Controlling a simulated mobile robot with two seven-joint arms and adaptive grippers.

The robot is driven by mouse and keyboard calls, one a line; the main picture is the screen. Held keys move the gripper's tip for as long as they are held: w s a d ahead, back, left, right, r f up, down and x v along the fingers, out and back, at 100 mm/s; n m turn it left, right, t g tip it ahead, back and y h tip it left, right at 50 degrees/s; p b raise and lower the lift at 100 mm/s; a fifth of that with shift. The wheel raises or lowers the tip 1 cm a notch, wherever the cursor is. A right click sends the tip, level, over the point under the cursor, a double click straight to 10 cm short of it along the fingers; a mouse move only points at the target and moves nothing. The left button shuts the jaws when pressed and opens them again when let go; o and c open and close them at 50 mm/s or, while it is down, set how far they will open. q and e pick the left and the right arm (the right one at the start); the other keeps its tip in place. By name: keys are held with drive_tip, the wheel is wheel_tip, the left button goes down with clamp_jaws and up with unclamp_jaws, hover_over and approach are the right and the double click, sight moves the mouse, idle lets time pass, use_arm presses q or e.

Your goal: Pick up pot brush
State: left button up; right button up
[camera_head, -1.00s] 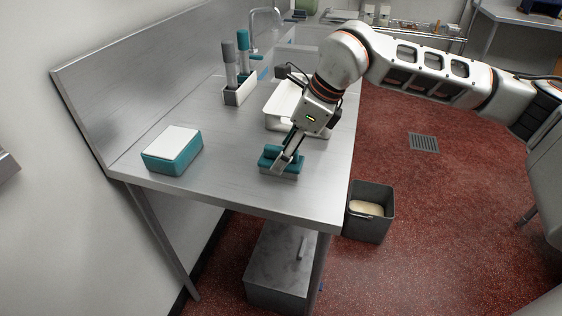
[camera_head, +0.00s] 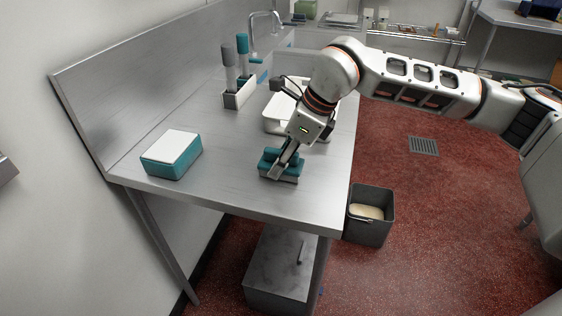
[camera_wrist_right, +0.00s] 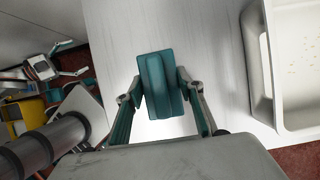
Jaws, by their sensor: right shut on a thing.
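The pot brush (camera_head: 266,167) is a teal block with a raised ridge on top and a grey underside. It is at the near part of the steel table, and I cannot tell whether it touches the top. My right gripper (camera_head: 281,163) points down over it and is shut on its ridge. In the right wrist view the brush (camera_wrist_right: 158,75) sits between the two fingers of the right gripper (camera_wrist_right: 160,84). My left gripper (camera_wrist_right: 68,60) shows small at the left of that view, its teal-tipped fingers apart and empty. It is not in the head view.
A teal box with a white top (camera_head: 172,154) sits left on the steel table (camera_head: 225,185). A holder (camera_head: 238,95) with grey and teal upright handles and a white tray (camera_head: 272,119) stand farther back. A grey bin (camera_head: 371,225) is on the floor at right.

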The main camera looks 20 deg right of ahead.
sight(281, 151)
wheel_tip(281, 151, up, 20)
drive_tip(key=p, duration=0.1)
drive_tip(key=shift+p, duration=0.4)
